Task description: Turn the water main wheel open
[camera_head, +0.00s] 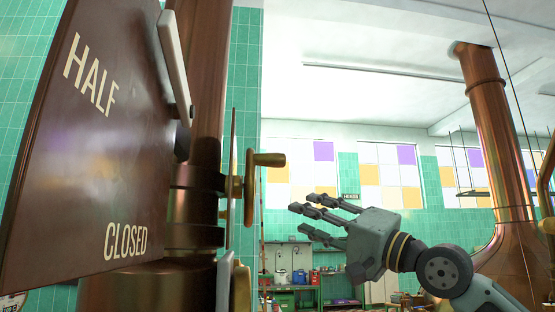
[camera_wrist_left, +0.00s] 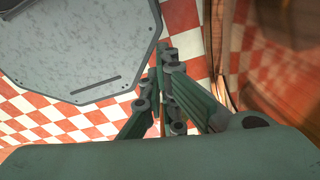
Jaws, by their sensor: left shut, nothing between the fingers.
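A brass wheel (camera_head: 249,190) with a knob handle (camera_head: 269,159) is seen nearly edge-on at the middle left of the head view, beside a copper pipe. I cannot tell for sure that it is the water main wheel. A dark brown panel (camera_head: 85,170) lettered HALF and CLOSED, with a pale pointer-like bar (camera_head: 173,60), fills the left side. My right gripper (camera_head: 304,214) is to the right of the wheel, apart from it, fingers spread and empty. My left gripper (camera_wrist_left: 164,62) shows only in the left wrist view, its fingers together with nothing between them.
A copper column (camera_head: 497,140) widens into a kettle at the right. Shelves with small items (camera_head: 305,280) stand against the far tiled wall. Red and white checked tiles (camera_wrist_left: 30,115) and a blurred copper-brown surface (camera_wrist_left: 285,60) show in the left wrist view.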

